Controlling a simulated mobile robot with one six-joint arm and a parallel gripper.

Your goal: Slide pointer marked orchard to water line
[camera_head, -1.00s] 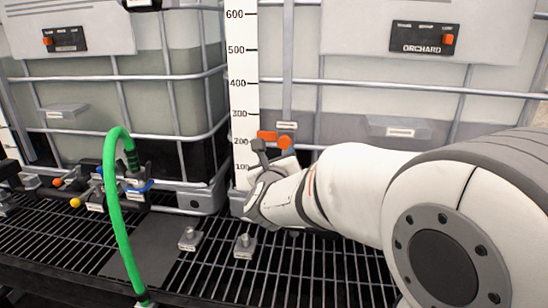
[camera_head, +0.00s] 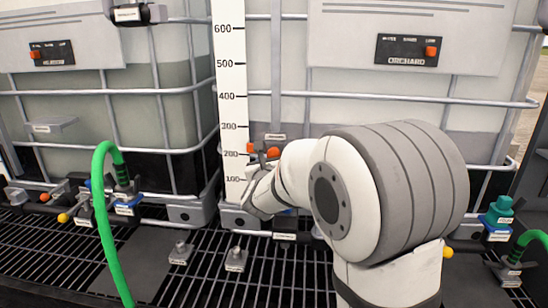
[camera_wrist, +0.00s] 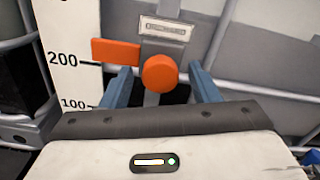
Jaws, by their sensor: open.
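The orange pointer (camera_head: 250,148) sits on a vertical rail beside the white scale (camera_head: 231,80), slightly above the 200 mark. In the wrist view, its flat orange plate (camera_wrist: 116,51) points left at the scale and its round knob (camera_wrist: 160,73) faces me. A small label above it is unreadable. The tank behind has a panel marked ORCHARD (camera_head: 407,50). Its grey liquid (camera_head: 487,147) tops out near the 300 mark, above the pointer. My gripper (camera_wrist: 160,88) is open, with one finger on either side of the knob; contact is not visible.
Metal cage bars (camera_head: 400,98) cross the tank front. A green hose (camera_head: 104,210) and small valves stand at the left. A teal-capped valve (camera_head: 498,212) stands at the right. Low metal fittings (camera_head: 236,258) rise from the black grating (camera_head: 200,285).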

